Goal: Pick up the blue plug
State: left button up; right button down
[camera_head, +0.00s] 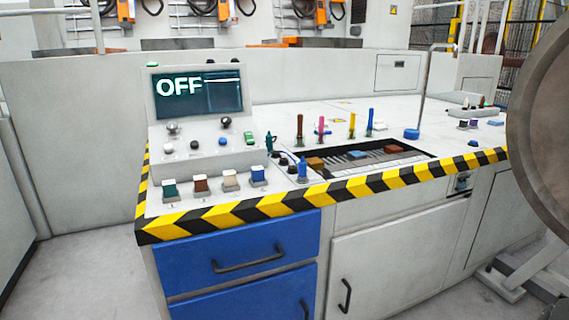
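A slim blue upright piece (370,123) stands at the right end of a row of coloured upright pieces behind a dark recess in the bench top. Another blue upright piece (303,169) stands at the near left corner of that recess, by the striped edge. Both are plug-like, and I cannot tell which one is the blue plug. A flat blue block (358,154) lies in the recess. Neither of my grippers shows in the head view.
A console with an OFF screen (198,94) stands on the bench's left. Several coloured switches (230,181) line the front, behind a yellow-black striped edge (280,202). A large wheel (545,130) blocks the right.

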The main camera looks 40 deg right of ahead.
aim_at(302, 170)
jog(key=l+u, duration=0.15)
jog(key=u, duration=0.25)
jog(key=l+u, duration=0.1)
jog(key=u, duration=0.35)
jog(key=k+l+u, duration=0.65)
jog(key=l, duration=0.25)
